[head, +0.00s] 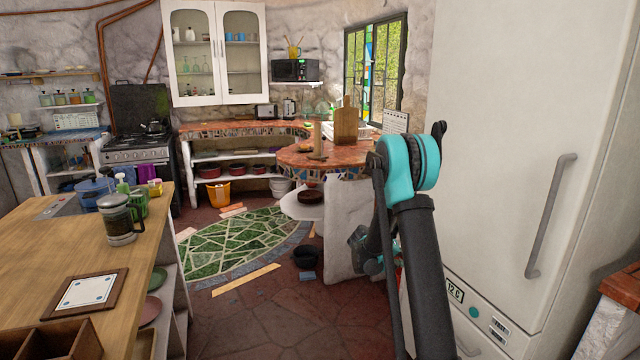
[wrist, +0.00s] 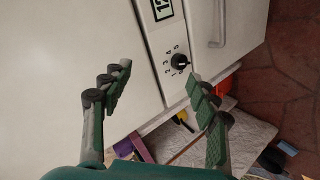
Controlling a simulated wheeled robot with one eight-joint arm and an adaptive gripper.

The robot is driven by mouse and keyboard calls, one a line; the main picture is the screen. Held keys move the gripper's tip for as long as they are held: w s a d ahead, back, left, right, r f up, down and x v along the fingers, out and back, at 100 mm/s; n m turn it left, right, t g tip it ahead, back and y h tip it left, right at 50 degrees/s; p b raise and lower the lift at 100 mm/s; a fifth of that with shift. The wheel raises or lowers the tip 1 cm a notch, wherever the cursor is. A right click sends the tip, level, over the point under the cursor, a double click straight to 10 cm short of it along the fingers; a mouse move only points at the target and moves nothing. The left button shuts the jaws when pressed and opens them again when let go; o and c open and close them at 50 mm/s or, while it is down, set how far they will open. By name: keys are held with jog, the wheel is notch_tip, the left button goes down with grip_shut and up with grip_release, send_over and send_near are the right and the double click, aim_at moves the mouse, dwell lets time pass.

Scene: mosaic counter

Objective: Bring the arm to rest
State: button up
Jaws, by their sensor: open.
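My arm (head: 423,270) stands in front of the white fridge in the head view, bent at a teal joint, with a dark link running down to the lower edge. My gripper (wrist: 158,88) shows in the wrist view with its two green fingers spread wide and nothing between them. It faces the fridge's front, where a dark knob (wrist: 180,62) and a number label (wrist: 162,9) show beyond the fingers. I cannot tell how far the fingertips are from the fridge. In the head view the gripper is largely hidden by the arm.
The fridge (head: 520,110) fills the right, with a grey handle (head: 550,215). A wooden counter (head: 60,235) with a glass press (head: 120,220) stands at the left. A mosaic counter (head: 320,158) is behind my arm. A dark bowl (head: 306,256) lies on the otherwise fairly open floor.

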jog(key=s+a+r+y, duration=0.3)
jog(key=s, duration=0.7)
jog(key=s+a+r+y, duration=0.2)
jog(key=s+r+y, duration=0.1)
jog(key=s, duration=0.7)
jog(key=s+a+y, duration=0.1)
jog(key=s+a, duration=0.1)
jog(key=s, duration=0.4)
jog(key=s+a+f+y, duration=0.1)
jog(key=s+a+y, duration=0.1)
jog(key=s, duration=0.4)
jog(key=s+a+f+n+y, duration=0.1)
jog(key=s+a, duration=0.3)
jog(key=s, duration=0.2)
jog(key=shift+s+a+f, duration=0.2)
jog(key=shift+s+a, duration=0.05)
